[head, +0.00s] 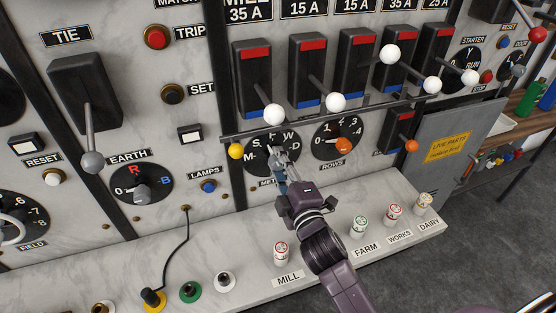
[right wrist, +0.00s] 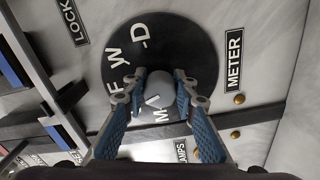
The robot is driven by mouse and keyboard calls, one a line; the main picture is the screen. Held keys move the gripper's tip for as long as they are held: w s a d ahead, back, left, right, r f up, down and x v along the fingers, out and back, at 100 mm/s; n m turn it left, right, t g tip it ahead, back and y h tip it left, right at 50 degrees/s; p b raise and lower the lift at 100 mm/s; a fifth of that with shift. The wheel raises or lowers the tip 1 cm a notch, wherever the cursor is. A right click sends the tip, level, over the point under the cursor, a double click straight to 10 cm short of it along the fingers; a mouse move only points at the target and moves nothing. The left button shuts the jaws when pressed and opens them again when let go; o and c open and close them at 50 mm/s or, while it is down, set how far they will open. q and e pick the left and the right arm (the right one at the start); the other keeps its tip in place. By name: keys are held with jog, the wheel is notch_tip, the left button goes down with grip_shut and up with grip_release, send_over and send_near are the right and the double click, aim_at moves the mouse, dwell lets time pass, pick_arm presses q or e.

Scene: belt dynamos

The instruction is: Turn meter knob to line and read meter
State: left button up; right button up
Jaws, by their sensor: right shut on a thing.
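The black meter dial (head: 256,163) sits below the row of switches in the head view, with white letters around its rim. It fills the middle of the right wrist view (right wrist: 195,45), where F, W, D and part of M read. The grey meter knob (right wrist: 160,88) is at its centre, between my right fingers. My right gripper (head: 278,155) is shut on the meter knob and covers part of the dial. Which letter the knob points to I cannot tell. The METER label (right wrist: 234,60) shows beside the dial. My left gripper is not in view.
A numbered dial with an orange knob (head: 344,146) is to the right. Fuses, sockets and a black cable (head: 187,247) occupy the ledge below.

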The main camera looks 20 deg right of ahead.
jog(key=m+p, duration=0.1)
jog(key=m, duration=0.4)
jog(key=shift+f+m, duration=0.1)
jog(key=shift+m, duration=0.2)
jog(key=m+p, duration=0.1)
jog(key=m, duration=0.2)
jog(key=m+p, duration=0.1)
jog(key=m, duration=0.2)
jog(key=shift+a+f, duration=0.15)
jog(key=o, duration=1.2)
jog(key=shift+c, duration=0.2)
jog(key=shift+s, duration=0.1)
jog(key=s, duration=1.2)
jog(key=shift+d, duration=0.2)
